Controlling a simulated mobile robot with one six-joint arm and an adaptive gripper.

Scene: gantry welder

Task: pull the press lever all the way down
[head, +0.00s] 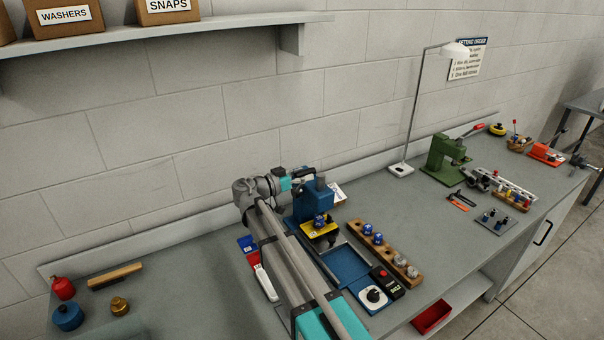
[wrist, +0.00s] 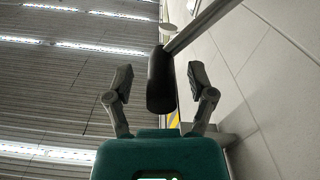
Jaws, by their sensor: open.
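The blue press (head: 313,207) stands on the bench beyond my arm, with a blue piece on a yellow plate (head: 320,229) at its front. My gripper (head: 303,174) is at the upper part of the press, small and partly hidden in the head view. In the wrist view my gripper (wrist: 160,80) is open. The press lever's dark grip (wrist: 161,82), on a metal rod (wrist: 203,24), shows between the two fingers with a gap on each side. I cannot tell how deep the grip sits between them.
A green press (head: 442,160) with a red-tipped lever and a lamp (head: 401,168) stand farther right. A shelf (head: 200,32) hangs on the wall.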

